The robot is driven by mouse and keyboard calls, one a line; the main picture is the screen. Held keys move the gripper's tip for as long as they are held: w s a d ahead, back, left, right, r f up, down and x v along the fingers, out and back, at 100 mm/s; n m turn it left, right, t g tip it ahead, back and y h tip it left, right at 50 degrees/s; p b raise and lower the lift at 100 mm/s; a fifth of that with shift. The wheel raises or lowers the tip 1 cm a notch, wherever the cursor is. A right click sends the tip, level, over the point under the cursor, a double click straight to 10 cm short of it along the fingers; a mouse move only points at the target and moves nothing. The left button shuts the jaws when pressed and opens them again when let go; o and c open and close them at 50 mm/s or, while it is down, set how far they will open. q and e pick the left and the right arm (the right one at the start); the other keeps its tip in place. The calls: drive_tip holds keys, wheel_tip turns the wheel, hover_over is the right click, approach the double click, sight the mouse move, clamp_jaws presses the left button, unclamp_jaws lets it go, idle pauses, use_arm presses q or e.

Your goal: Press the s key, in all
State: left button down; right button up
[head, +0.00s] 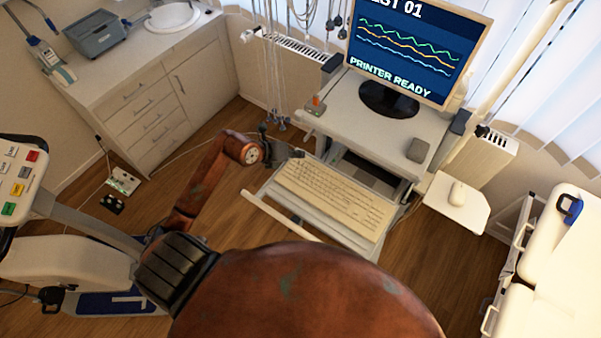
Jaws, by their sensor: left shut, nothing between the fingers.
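A beige keyboard (338,198) lies on the pull-out shelf of a white computer cart. Its keys are too small to read, so I cannot single out the s key. My left arm comes in from the lower left, and my left gripper (296,154) is at the keyboard's far left corner. The gripper is dark and shut, with nothing in it. I cannot tell whether its tips touch the keyboard or hover above it. A monitor (411,48) on the cart reads "PRINTER READY" under several wavy lines. My right gripper is not in view.
The cart top (340,100) holds the monitor stand and a small grey box. A white mouse (457,193) sits on a side shelf (440,205). Cables hang behind my gripper. An exercise bike (60,255) stands left, a white couch (560,260) right. Wooden floor is open left of the cart.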

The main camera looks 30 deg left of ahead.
use_arm(q)
drive_tip(key=shift+f, duration=0.1)
drive_tip(key=b, duration=0.6)
hover_over(298, 173)
wheel_tip(298, 173, down, 7)
drive_tip(key=shift+d+f, duration=0.1)
drive_tip(key=shift+f, duration=0.1)
drive_tip(key=shift+f+b, duration=0.5)
drive_tip(key=shift+f, duration=0.15)
idle(0.6)
drive_tip(key=shift+f, duration=0.4)
